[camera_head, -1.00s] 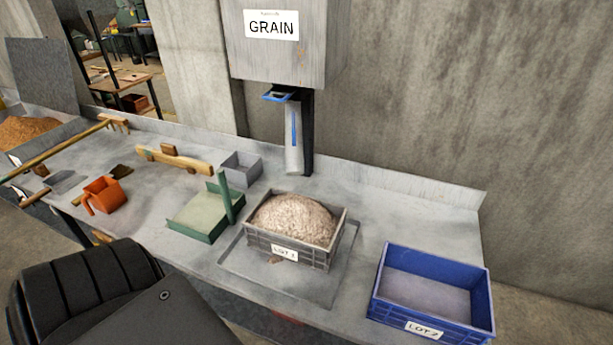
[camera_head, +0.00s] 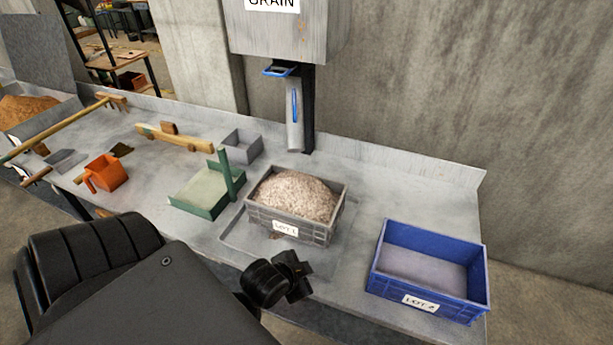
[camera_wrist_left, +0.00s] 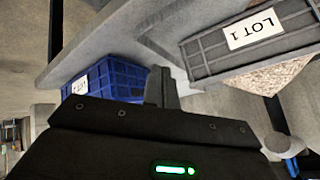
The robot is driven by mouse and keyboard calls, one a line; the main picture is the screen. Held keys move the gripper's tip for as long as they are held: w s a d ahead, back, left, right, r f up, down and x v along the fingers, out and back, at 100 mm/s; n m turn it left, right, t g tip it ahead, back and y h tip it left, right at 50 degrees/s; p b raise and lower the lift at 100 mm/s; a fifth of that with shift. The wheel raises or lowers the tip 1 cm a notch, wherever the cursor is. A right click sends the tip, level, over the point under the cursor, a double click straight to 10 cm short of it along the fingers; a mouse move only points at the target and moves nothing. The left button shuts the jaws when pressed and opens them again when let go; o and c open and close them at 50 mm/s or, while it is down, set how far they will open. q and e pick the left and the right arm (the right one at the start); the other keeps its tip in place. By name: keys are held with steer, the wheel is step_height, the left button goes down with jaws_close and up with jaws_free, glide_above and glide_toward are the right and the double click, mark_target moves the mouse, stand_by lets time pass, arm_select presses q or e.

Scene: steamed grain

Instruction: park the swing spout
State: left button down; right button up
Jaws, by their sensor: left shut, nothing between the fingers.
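The swing spout (camera_head: 295,125) is a pale grey chute with a blue handle. It hangs down in front of a dark post, under the grain hopper (camera_head: 285,30) and behind the LOT 1 crate (camera_head: 287,228). My left gripper (camera_head: 297,276) is in front of that crate, near the table's front edge and well short of the spout. In the left wrist view its fingers (camera_wrist_left: 161,88) are together with nothing between them. A pale part with a blue piece at that view's lower right may be the spout. My right gripper is not in view.
The LOT 1 crate, heaped with grain, stands on a grey plate. An empty blue LOT 2 crate (camera_head: 428,272) is to its right. A green tray (camera_head: 197,197) with a post, a grey box (camera_head: 241,147) and an orange jug (camera_head: 106,174) are left. Table right of the spout is clear.

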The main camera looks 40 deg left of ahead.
arm_select(q)
steer(key=w+a+r+m+t+y, duration=0.2)
steer(key=w+a+r+m+t, duration=0.1)
steer(key=w+a+r, duration=0.3)
steer(key=w+a+r+m+t+y, duration=0.3)
steer(key=w+a+r+m+t, duration=0.1)
steer(key=r, duration=0.7)
steer(key=w+a+t, duration=0.1)
steer(key=w+t, duration=0.1)
steer(key=w, duration=0.1)
steer(key=shift+w+a, duration=0.25)
steer(key=shift+a, duration=0.15)
steer(key=shift+r, duration=0.1)
steer(key=p+x, duration=0.3)
steer(key=x, duration=0.7)
steer(key=s+a, duration=0.1)
steer(key=s+a+p, duration=0.1)
steer(key=a, duration=0.1)
steer(key=shift+s+a, duration=0.15)
steer(key=shift+f, duration=0.25)
steer(key=shift+s, duration=0.1)
